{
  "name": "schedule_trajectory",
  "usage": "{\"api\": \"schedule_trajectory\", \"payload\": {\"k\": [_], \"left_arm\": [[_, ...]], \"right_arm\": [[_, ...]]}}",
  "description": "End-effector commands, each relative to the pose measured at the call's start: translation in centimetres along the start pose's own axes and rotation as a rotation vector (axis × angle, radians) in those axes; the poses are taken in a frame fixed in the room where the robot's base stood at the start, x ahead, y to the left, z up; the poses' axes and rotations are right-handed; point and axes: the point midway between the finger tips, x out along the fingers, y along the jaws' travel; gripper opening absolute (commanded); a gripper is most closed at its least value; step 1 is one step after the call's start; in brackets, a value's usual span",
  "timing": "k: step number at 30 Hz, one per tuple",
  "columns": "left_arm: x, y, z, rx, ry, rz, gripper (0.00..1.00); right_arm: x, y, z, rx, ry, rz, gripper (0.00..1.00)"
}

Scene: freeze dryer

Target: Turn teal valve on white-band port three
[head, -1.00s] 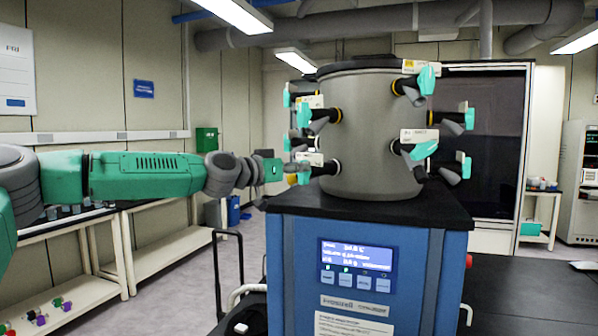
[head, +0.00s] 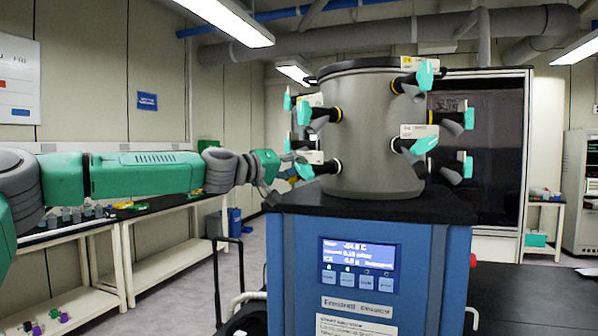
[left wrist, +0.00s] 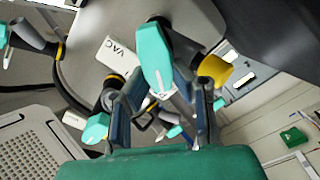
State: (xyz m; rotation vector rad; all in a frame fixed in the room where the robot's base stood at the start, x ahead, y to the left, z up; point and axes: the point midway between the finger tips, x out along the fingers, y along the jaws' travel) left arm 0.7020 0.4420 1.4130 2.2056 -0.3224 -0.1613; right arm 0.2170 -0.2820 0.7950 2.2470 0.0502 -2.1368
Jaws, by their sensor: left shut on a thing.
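A grey drum manifold (head: 372,130) carries several ports with teal valve handles. My left gripper (head: 291,166) is at the lower-left port, shut on its teal valve (head: 304,171). In the left wrist view this teal handle (left wrist: 155,55) stands between the two dark fingers of my left gripper (left wrist: 163,90). The fingers hide part of its stem. Another teal valve (head: 424,146) is at the lower front, with upper ones (head: 425,76) above. My right gripper is not in view.
The manifold stands on a blue freeze dryer (head: 400,235) with a lit display (head: 358,254). A VAC tag (left wrist: 118,55) and neighbouring ports are close around the gripper. A side bench (head: 160,208) is behind my left arm. Floor space is free at the left.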

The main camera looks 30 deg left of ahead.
Motion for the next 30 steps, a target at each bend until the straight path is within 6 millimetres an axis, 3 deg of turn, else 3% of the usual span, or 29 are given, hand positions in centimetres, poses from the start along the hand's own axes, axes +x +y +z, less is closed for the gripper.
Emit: {"api": "schedule_trajectory", "payload": {"k": [1,9,25,26,27,30], "left_arm": [[-0.13,0.16,-0.78,-0.026,0.019,0.003,0.00],[-0.13,-0.02,-0.78,-0.123,0.019,0.003,0.00],[-0.12,-0.15,-0.76,-0.147,0.018,0.001,0.00],[-0.12,-0.15,-0.76,-0.147,0.018,0.001,0.22],[-0.12,-0.15,-0.73,-0.147,0.017,0.001,0.36],[-0.09,-0.21,-0.56,-0.146,0.013,0.000,0.38]], "right_arm": [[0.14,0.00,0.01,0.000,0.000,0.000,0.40],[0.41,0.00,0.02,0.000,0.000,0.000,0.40],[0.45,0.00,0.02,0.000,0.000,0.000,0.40],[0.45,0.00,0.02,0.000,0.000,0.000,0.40],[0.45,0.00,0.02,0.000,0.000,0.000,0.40],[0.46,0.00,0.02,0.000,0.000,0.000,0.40]]}}
